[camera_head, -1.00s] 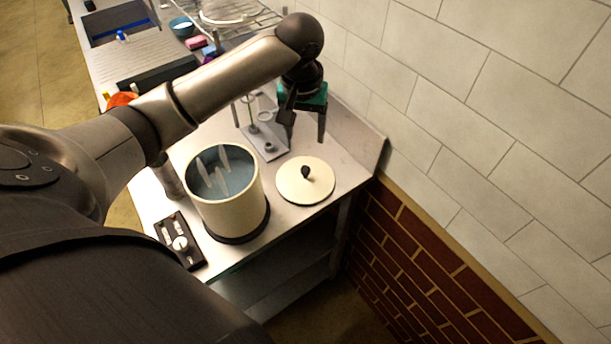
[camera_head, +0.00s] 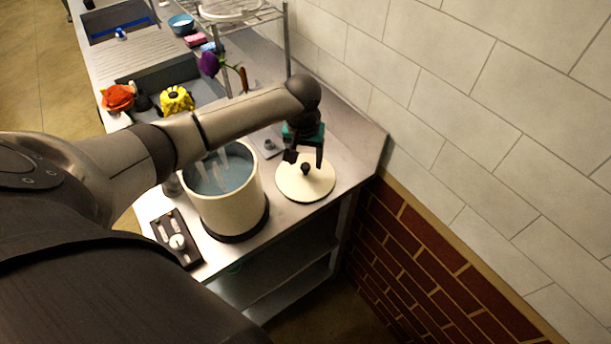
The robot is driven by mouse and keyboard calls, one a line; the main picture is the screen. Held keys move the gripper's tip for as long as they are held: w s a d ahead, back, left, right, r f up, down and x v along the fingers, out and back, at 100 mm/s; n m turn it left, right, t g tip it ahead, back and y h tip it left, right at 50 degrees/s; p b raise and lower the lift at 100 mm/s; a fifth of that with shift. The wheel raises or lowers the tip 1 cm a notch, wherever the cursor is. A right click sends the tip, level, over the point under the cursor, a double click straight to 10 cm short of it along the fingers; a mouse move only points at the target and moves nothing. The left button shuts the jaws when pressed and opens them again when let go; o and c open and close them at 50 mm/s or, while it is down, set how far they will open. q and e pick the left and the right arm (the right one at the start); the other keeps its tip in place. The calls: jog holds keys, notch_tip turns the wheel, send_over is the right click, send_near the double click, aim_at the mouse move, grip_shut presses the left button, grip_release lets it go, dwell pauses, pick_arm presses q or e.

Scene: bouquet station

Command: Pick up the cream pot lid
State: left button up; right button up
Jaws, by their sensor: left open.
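The cream pot lid (camera_head: 307,188) is a round, flat disc with a small dark knob (camera_head: 305,169). It lies on the metal counter to the right of the cream pot (camera_head: 226,205). My left gripper (camera_head: 305,161) is open, pointing down at the lid, with its fingers at or just above the knob. I cannot tell whether the fingers touch the knob or the lid. The pot stands open, with bluish water and pale streaks of steam showing inside. My right gripper is not in view.
Orange (camera_head: 118,97), yellow (camera_head: 177,99) and purple (camera_head: 209,63) flowers are farther back. A wire rack (camera_head: 286,40) stands behind. The tiled wall (camera_head: 450,120) bounds the counter on the right.

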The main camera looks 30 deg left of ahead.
pick_arm(q)
jog(key=shift+w+f, duration=0.15)
jog(key=shift+f, duration=0.8)
grip_shut()
dwell(0.7)
